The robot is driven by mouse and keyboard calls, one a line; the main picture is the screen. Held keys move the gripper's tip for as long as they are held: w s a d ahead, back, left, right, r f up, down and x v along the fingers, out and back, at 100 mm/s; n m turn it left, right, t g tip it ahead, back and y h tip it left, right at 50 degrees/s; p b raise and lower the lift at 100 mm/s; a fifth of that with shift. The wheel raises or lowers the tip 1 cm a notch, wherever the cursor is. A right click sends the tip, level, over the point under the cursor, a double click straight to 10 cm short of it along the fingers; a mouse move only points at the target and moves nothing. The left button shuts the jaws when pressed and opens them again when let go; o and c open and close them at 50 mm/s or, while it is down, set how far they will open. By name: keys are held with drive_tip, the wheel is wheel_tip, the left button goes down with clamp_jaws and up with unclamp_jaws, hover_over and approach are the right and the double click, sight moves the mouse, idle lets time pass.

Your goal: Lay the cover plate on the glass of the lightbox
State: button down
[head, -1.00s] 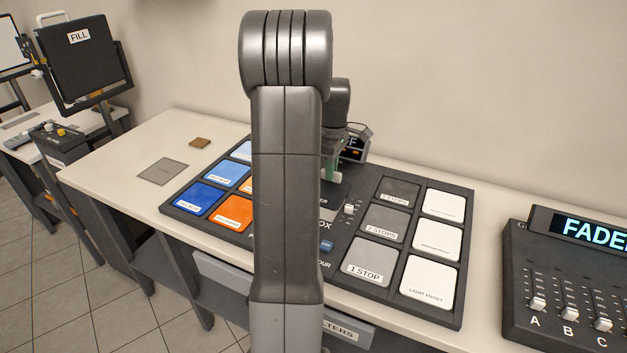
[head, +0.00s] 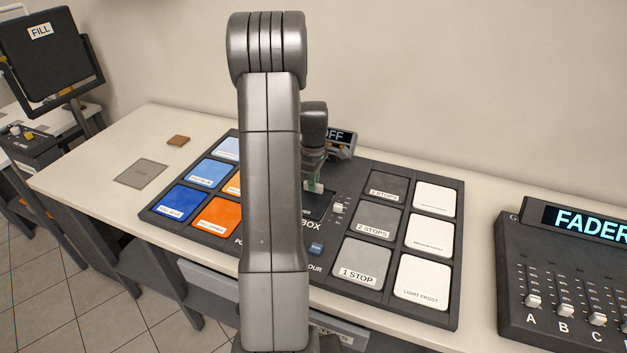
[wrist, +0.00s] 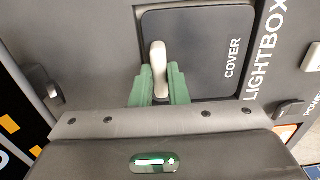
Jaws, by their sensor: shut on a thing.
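The cover plate (wrist: 198,65) is a dark, rounded square marked COVER with a pale upright grip (wrist: 158,62). My gripper (wrist: 158,82) has green fingers closed on that grip. In the wrist view the plate lies within the outline of a square frame on the lightbox panel (wrist: 90,50); I cannot tell whether it touches the glass, which is hidden beneath it. In the head view my gripper (head: 314,185) is over the middle of the lightbox panel (head: 450,270), and the plate (head: 318,204) shows dark below it, partly behind my arm.
Coloured filter tiles (head: 180,202) lie left on the panel, grey and white ones (head: 430,235) right. A slider (head: 338,208) and blue button (head: 316,249) sit close to the plate. A display reading OFF (head: 341,139) stands behind. A fader desk (head: 570,270) is at right.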

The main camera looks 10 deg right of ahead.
drive_tip(key=shift+f, duration=0.4)
drive_tip(key=c, duration=1.4)
unclamp_jaws()
drive_tip(key=shift+r, duration=0.1)
wheel_tip(320, 180, up, 12)
drive_tip(key=b, duration=0.1)
drive_tip(key=shift+r, duration=0.2)
wheel_tip(320, 180, down, 12)
drive_tip(key=shift+f+p, duration=0.2)
drive_tip(key=shift+p, duration=0.2)
wheel_tip(320, 180, up, 3)
drive_tip(key=shift+f, duration=0.15)
drive_tip(key=shift+r, duration=0.35)
